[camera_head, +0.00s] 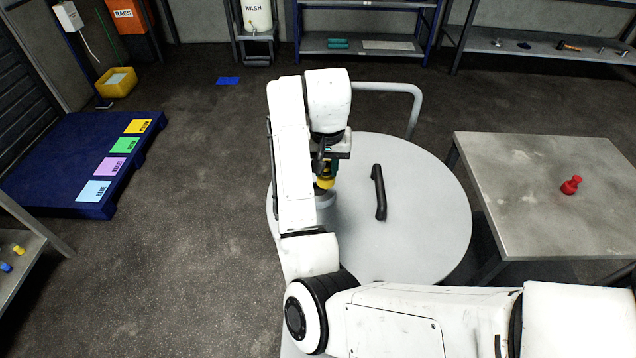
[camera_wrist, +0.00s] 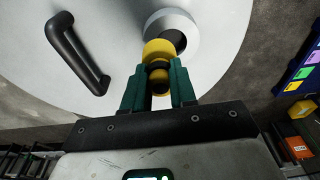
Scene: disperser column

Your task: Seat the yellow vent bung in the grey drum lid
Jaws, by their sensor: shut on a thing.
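The yellow vent bung (camera_wrist: 158,49) is held between the green fingers of my gripper (camera_wrist: 159,78). In the head view the bung (camera_head: 324,183) shows below my gripper (camera_head: 326,166), over the raised collar (camera_head: 326,200) on the grey drum lid (camera_head: 425,205). In the wrist view the collar (camera_wrist: 182,22) has a dark hole (camera_wrist: 176,40), and the bung overlaps the near left part of it. Part of the hole shows open beside the bung. The bung's lower end is hidden, so I cannot tell whether it touches the collar.
A black handle (camera_head: 379,192) stands on the lid right of the collar. A grey bent pipe (camera_head: 400,88) rises behind the lid. A table (camera_head: 535,205) with a red bung (camera_head: 571,185) is at the right. A blue pallet (camera_head: 55,165) lies left; the floor between is clear.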

